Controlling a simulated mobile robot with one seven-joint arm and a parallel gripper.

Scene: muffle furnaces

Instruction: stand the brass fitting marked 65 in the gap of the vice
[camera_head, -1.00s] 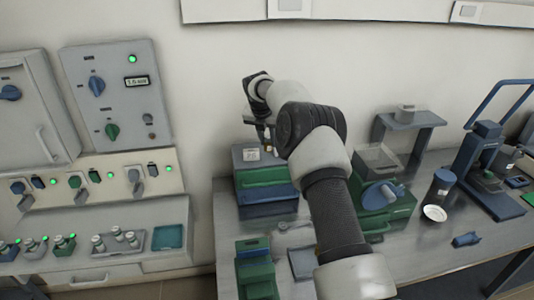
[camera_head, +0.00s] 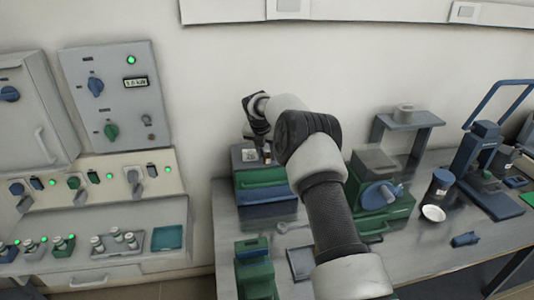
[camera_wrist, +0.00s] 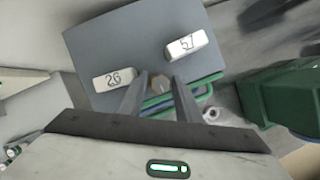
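A small brownish, roundish piece (camera_wrist: 160,84), possibly the brass fitting, shows between my fingers in the wrist view; no number is readable on it. In the head view a brownish spot (camera_head: 267,157) shows under my gripper (camera_head: 262,146), at the right of the box top. My gripper (camera_wrist: 161,77) appears open, its fingers on either side of the piece. White blocks marked 26 (camera_wrist: 115,78) and 57 (camera_wrist: 187,45) lie on the same grey top. The vice is not clear; a green and blue device (camera_head: 256,272) at the table's front left may be it.
The grey box (camera_head: 266,205) has green and blue fronts. A green machine (camera_head: 385,205) with a blue handle stands to its right. A spanner-like tool (camera_head: 284,227) and a dark plate (camera_head: 301,263) lie in front. The bench at left holds several small fittings (camera_head: 116,233).

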